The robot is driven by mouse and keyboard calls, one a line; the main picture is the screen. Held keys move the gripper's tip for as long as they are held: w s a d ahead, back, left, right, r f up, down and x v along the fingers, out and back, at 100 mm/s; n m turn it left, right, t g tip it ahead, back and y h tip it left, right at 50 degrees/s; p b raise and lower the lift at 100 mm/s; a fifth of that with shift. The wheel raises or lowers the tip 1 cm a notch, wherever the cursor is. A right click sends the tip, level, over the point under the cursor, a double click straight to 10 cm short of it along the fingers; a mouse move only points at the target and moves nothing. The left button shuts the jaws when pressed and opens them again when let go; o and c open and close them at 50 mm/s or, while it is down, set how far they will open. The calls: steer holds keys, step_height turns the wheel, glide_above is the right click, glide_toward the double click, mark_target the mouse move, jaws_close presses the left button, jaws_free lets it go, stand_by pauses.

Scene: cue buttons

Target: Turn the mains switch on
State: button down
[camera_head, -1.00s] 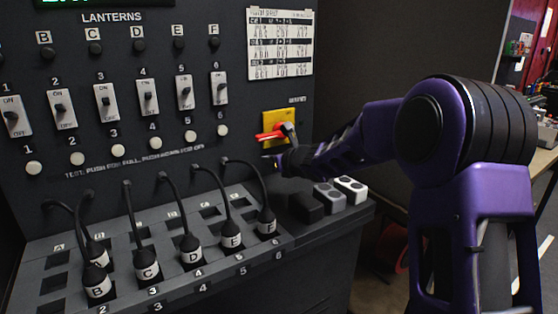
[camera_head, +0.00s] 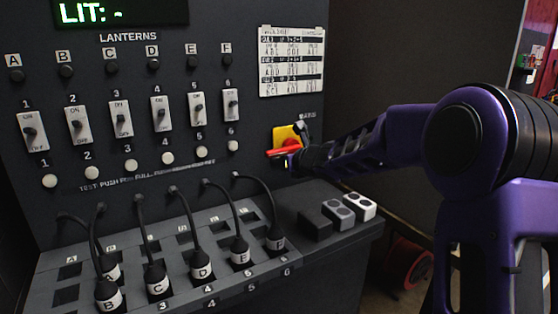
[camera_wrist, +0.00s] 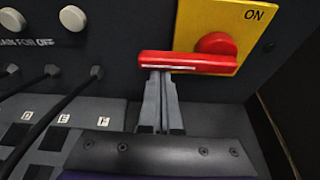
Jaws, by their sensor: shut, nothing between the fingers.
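The mains switch is a yellow plate (camera_head: 284,134) with a red rotary handle (camera_head: 284,151), at the right of the dark panel in the head view. In the wrist view the handle (camera_wrist: 188,61) lies about level and points left from its round hub (camera_wrist: 216,44). The word ON is on the plate's upper right (camera_wrist: 250,14). My gripper (camera_wrist: 158,76) is shut and empty. Its fingertips are at the underside of the handle's left end, touching or very close. In the head view my gripper (camera_head: 290,163) partly hides the switch.
Left of the switch are rocker switches (camera_head: 122,119), round white buttons (camera_head: 131,166) and a patch bay (camera_head: 190,290) with several corded plugs. A display (camera_head: 122,11) reads "LIT: -". Small blocks (camera_head: 338,214) sit on the ledge below the switch. A card (camera_head: 291,62) hangs above it.

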mark_target(273, 149)
steer(key=shift+r+m+p, duration=0.3)
steer(key=shift+r+p, duration=0.05)
steer(key=shift+p, duration=0.15)
steer(key=shift+r+m+g+y+p, duration=0.35)
steer(key=shift+r+p, duration=0.25)
steer(key=shift+p, duration=0.45)
steer(key=shift+r+m+p, duration=0.25)
steer(key=shift+r+p, duration=0.25)
steer(key=shift+p, duration=0.4)
steer(key=shift+r+p, duration=0.15)
steer(key=shift+p, duration=0.2)
steer(key=w+d+r+m+y+p, duration=0.2)
steer(key=w+d+r+m+y, duration=0.1)
steer(key=m, duration=0.9)
steer(key=shift+d+r+y, duration=0.75)
steer(key=shift+r+y, duration=0.2)
steer(key=shift+y, duration=0.3)
